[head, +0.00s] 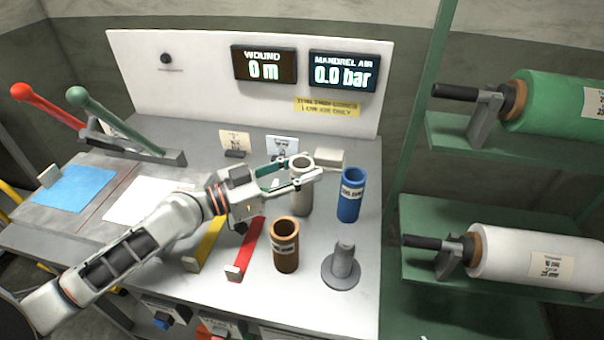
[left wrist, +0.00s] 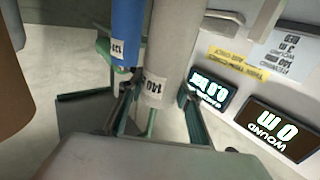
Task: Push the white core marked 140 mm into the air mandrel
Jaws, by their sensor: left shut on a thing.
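In the left wrist view, the fingers (left wrist: 155,108) lie on both sides of the core. A grey post on a round base (head: 343,262) stands at the bench's front right; I cannot tell whether it is the air mandrel. My right gripper is not in view.
A blue core (head: 350,195) stands close to the right of the white one. A brown core (head: 285,246) stands in front. Yellow (head: 207,245) and red (head: 246,248) bars lie left of it. The mandrel air display (head: 343,72) reads 0.0 bar. Shelves (head: 480,215) with rolls are at right.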

